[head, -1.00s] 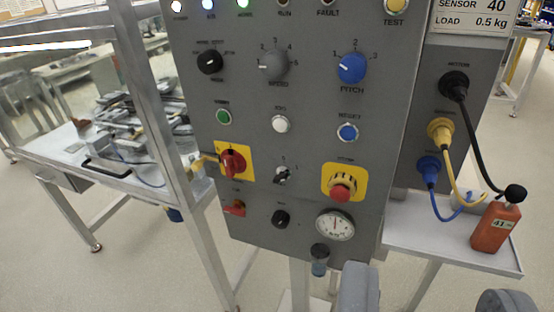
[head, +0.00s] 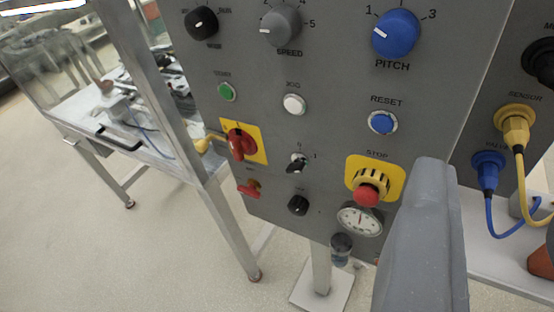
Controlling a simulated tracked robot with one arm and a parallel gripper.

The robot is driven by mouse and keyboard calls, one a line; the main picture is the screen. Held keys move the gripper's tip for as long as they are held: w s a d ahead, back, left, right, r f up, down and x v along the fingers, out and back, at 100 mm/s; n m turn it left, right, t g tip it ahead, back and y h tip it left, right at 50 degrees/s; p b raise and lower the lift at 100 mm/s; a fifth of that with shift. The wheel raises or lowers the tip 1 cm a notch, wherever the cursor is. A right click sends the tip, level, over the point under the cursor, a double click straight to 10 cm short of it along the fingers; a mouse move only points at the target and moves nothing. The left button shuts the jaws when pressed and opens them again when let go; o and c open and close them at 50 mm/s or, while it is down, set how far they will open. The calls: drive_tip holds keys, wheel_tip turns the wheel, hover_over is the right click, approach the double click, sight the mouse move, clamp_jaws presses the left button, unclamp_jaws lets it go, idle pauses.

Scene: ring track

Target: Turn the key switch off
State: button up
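The key switch (head: 298,162) is on the lower middle of the grey control panel (head: 330,70). The other finger is out of view. Free space shows beside the visible finger, and nothing is held.
Around the key switch are a red rotary handle (head: 239,144) on yellow, a black knob (head: 298,205), a white button (head: 294,104) and a red stop button (head: 368,194). A gauge (head: 360,219) sits below. Blue and yellow cables hang at the right.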

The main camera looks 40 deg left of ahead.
drive_tip(key=w+a+f+m+y+p, duration=0.2)
drive_tip(key=w+a+f+m+p, duration=0.1)
drive_tip(key=w+a+f, duration=0.5)
drive_tip(key=w+a+f+m+y+p, duration=0.1)
drive_tip(key=w+a+f+m+p, duration=0.2)
drive_tip(key=a+f, duration=0.5)
drive_tip(key=a+f+m+t+h+p, duration=0.1)
drive_tip(key=a+f+m+p, duration=0.1)
drive_tip(key=a+f+m, duration=0.15)
drive_tip(key=m+t+h+p, duration=0.1)
drive_tip(key=m+h+p, duration=0.2)
approach(292, 172)
drive_tip(key=s, duration=0.4)
drive_tip(key=shift+w+d+f+p, duration=0.1)
drive_tip(key=shift+w+p, duration=1.65)
drive_tip(key=shift+w, duration=1.6)
drive_tip(key=shift+w+f+p, duration=0.1)
drive_tip(key=shift+w+p, duration=1.6)
drive_tip(key=shift+w, duration=1.7)
